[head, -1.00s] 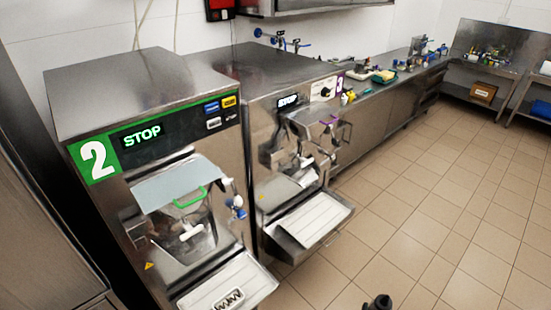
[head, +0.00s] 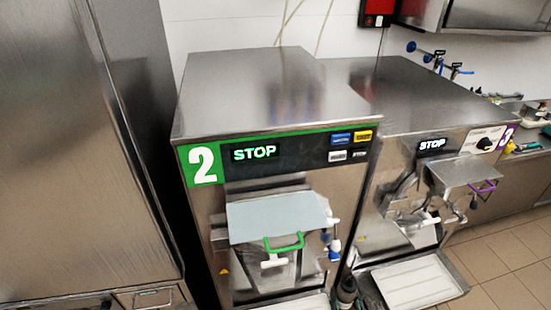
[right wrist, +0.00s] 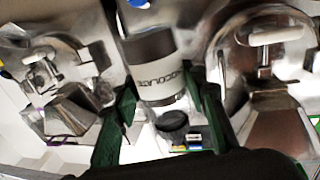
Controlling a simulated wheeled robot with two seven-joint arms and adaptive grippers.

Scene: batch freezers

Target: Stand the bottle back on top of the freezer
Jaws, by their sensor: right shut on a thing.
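The bottle (right wrist: 152,70) is a cylinder with a dark band and a pale lettered label in the right wrist view. It stands between the two green fingers of my right gripper (right wrist: 166,97), which is shut on it. A dark round cap (right wrist: 172,121) shows at its near end. In the head view, only a small dark part of my right gripper and what it holds (head: 347,290) shows at the bottom edge, in front of the gap between the freezers. Freezer 2 (head: 270,95) has a flat, bare steel top, above and behind the gripper. My left gripper is not in view.
Freezer 3 (head: 425,95) stands to the right of freezer 2, with a white drip tray (head: 415,283) at its front. A tall steel cabinet (head: 60,150) stands at the left. A red and black box (head: 378,12) hangs on the wall.

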